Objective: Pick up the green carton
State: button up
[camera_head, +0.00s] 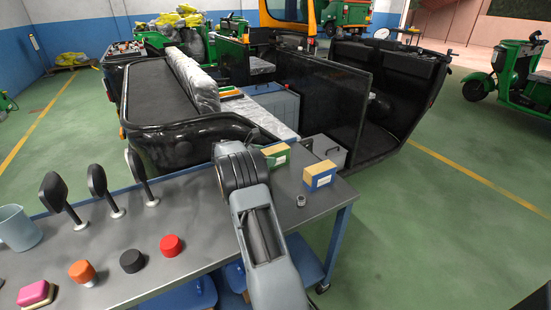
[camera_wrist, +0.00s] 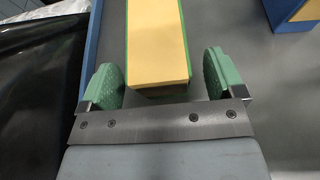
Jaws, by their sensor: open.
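The green carton (camera_head: 275,158) stands near the far edge of the grey table, with a tan top and green sides. In the wrist view the carton (camera_wrist: 157,38) shows as a long tan top with green edges. My gripper (camera_wrist: 160,78) is open, its two green-padded fingers spread wider than the carton. The carton's near end lies between the fingertips in the picture, with a gap on each side. I cannot tell the height gap. In the head view my arm hides the fingers.
A blue carton (camera_head: 319,176) stands close to the right; its corner shows in the wrist view (camera_wrist: 292,14). A small metal nut (camera_head: 300,200) lies in front. Mirrors (camera_head: 98,185), coloured caps (camera_head: 132,261) and a jug (camera_head: 18,230) stand left. A black rickshaw body (camera_head: 160,95) borders the table's far side.

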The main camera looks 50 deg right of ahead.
jog(key=shift+x, duration=1.2)
jog(key=shift+c, duration=0.2)
jog(key=c, duration=1.1)
jog(key=shift+c, duration=0.2)
jog(key=shift+r, duration=0.15)
